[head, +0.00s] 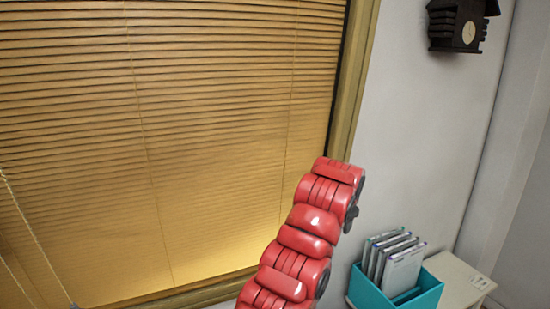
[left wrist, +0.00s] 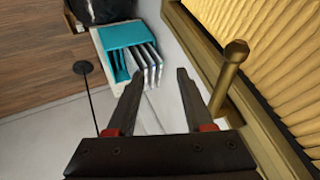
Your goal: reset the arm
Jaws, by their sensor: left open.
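My left gripper (left wrist: 160,85) shows in the left wrist view with its two dark fingers spread apart. It is open, and nothing is between the fingers. Beyond the fingertips is the teal file box (left wrist: 128,36) with thin upright folders in it. In the head view a red segmented arm of mine (head: 305,235) rises from the bottom middle in front of the window. No gripper fingers can be made out on it there. My right gripper is in neither view.
Blinds (head: 150,140) cover the window, inside a golden frame (head: 355,80). A brass rod (left wrist: 230,75) stands close beside the right finger in the left wrist view. The teal box (head: 395,295) sits on a pale cabinet (head: 460,285). A dark clock (head: 460,28) hangs on the wall.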

